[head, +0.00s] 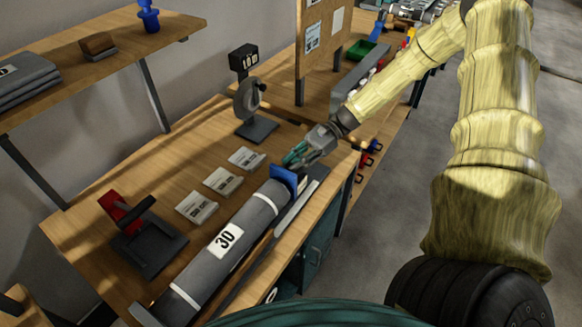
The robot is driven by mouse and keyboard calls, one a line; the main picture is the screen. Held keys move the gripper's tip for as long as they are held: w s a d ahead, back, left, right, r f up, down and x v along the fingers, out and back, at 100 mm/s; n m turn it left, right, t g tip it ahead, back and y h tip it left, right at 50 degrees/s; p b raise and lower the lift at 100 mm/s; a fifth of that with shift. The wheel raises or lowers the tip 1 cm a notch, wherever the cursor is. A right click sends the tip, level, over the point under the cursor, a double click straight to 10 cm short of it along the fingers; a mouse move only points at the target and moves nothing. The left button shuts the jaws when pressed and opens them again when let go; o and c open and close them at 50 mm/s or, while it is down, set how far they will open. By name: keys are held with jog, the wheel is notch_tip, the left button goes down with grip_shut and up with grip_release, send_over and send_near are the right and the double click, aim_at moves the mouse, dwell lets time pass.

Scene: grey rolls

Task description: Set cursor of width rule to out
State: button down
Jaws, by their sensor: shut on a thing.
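A blue plate, which looks like the cursor (284,178), stands at the far end of a grey roll (222,240) labelled 30. A pale strip beside the roll, probably the width rule (295,208), runs along the table's front edge. My gripper (297,159) is at the top of the blue cursor, shut on it; its fingertips are small and partly merge with the cursor. The cursor's foot and its contact with the rule are hidden by the roll. I cannot read any marks on the rule.
Several white label cards (222,181) lie behind the roll. A red-handled tool on a dark base (150,245) is at left, and a grey gauge on a stand (250,100) is behind. A pegboard panel (323,40) stands near my arm. Floor at right is free.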

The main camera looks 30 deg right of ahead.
jog(key=w+d, duration=0.1)
jog(key=d, duration=0.1)
jog(key=w+d, duration=0.1)
jog(key=d, duration=0.2)
jog(key=w+d+b, duration=0.1)
jog(key=d, duration=0.1)
jog(key=shift+d, duration=0.2)
jog(key=c, duration=1.5)
grip_release()
jog(key=shift+d, duration=0.1)
jog(key=v, duration=1.2)
jog(key=shift+f, duration=0.1)
